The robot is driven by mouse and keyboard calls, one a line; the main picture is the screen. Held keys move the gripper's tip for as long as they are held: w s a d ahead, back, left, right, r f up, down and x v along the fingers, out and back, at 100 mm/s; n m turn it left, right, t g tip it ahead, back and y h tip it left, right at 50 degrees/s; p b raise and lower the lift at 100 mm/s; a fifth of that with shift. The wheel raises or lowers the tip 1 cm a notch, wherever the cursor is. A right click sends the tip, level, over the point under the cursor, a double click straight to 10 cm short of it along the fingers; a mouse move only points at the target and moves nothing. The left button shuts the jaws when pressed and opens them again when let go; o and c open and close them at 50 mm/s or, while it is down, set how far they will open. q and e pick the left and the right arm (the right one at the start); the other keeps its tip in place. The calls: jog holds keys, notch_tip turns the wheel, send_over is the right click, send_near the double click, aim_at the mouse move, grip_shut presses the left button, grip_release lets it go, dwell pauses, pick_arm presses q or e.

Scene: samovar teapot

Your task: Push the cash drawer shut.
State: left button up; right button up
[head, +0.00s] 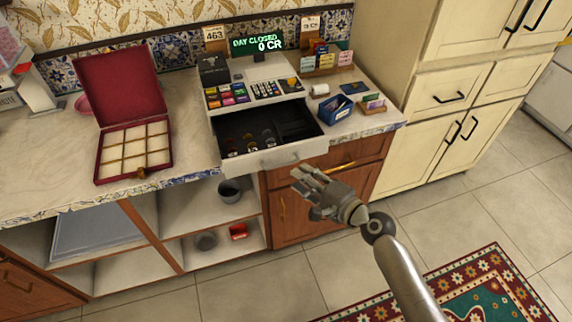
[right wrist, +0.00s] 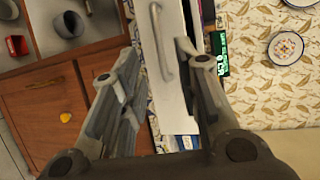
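The cash drawer (head: 293,152) is pulled out of the white cash register (head: 262,92) and reaches the counter's front edge. Its black tray shows coins in the left part, and the right part looks dark. In the right wrist view the drawer's white front (right wrist: 174,92) and its handle (right wrist: 158,42) appear between my fingers. My right gripper (head: 303,182) is open and empty, in front of and slightly right of the drawer front; it also shows open in the right wrist view (right wrist: 152,72). I see no contact with the drawer. My left gripper is out of view.
An open red box (head: 134,152) with a divided tray stands left on the counter (head: 190,135). A blue holder (head: 336,108) and small cards stand right of the register. Open shelves (head: 215,245) and wooden cabinet doors (head: 290,215) lie below.

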aim_at(283, 165)
jog(key=x, duration=0.7)
jog(key=shift+w+a+f, duration=0.15)
jog(key=shift+w+a, duration=0.05)
grip_shut()
